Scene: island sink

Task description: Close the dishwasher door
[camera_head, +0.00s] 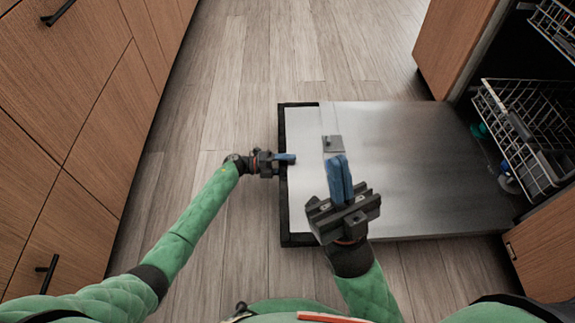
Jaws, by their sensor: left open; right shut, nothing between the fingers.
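The dishwasher door (420,150) is folded down flat, its steel inner face up and its dark outer edge toward the left. It hinges at the dishwasher opening on the right. My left gripper (287,159) is at the door's left edge, its blue fingertips over the edge strip; the view is side-on and I cannot tell whether it touches. My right gripper (340,175) is above the near left part of the door, its blue fingers together with nothing between them. It hides part of the door's surface.
Inside the dishwasher, a lower rack (525,140) and an upper rack (556,28) show, with dishes by the lower one. Wooden cabinets (70,90) with black handles stand along the left. Wood floor (225,95) lies clear between the cabinets and the door.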

